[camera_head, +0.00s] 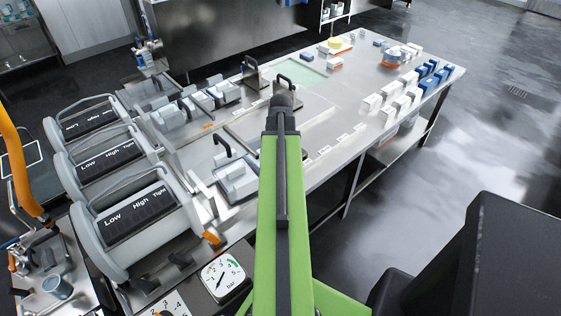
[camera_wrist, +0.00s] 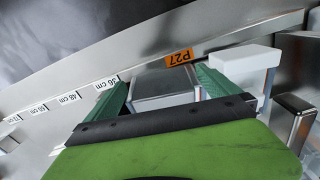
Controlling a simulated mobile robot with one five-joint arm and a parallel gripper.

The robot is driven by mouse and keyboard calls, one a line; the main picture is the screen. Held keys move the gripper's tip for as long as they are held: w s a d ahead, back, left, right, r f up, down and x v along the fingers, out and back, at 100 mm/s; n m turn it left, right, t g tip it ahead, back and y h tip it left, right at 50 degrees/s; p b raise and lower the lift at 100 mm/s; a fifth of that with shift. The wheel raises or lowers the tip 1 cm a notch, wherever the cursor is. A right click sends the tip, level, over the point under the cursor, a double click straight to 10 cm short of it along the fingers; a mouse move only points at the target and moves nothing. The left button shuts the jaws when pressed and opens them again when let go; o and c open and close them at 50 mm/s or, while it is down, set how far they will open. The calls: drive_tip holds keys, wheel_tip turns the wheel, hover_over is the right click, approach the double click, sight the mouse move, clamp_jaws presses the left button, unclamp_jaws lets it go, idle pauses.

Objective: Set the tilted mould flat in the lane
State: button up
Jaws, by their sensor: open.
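In the wrist view my gripper (camera_wrist: 161,90) is open, with its two green fingers apart. A grey box-shaped piece (camera_wrist: 165,86), which looks like the mould, lies between and beyond the fingers; no grip on it shows. Its lower part is hidden by my gripper's body, and I cannot tell its tilt there. In the head view a pale mould (camera_head: 238,182) sits in the near lane beside a dark-handled plate, left of my green arm. My arm hides part of that lane, and my gripper does not show in that view.
An orange P27 tag (camera_wrist: 180,57) and a white block (camera_wrist: 238,60) lie close to the fingers. Centimetre labels (camera_wrist: 69,98) run along the table edge. Three presses (camera_head: 135,215) stand at the left. White and blue blocks (camera_head: 425,72) fill the far right end.

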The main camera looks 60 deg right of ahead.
wheel_tip(320, 180, up, 13)
drive_tip(key=p, duration=1.1)
drive_tip(key=shift+f, duration=0.1)
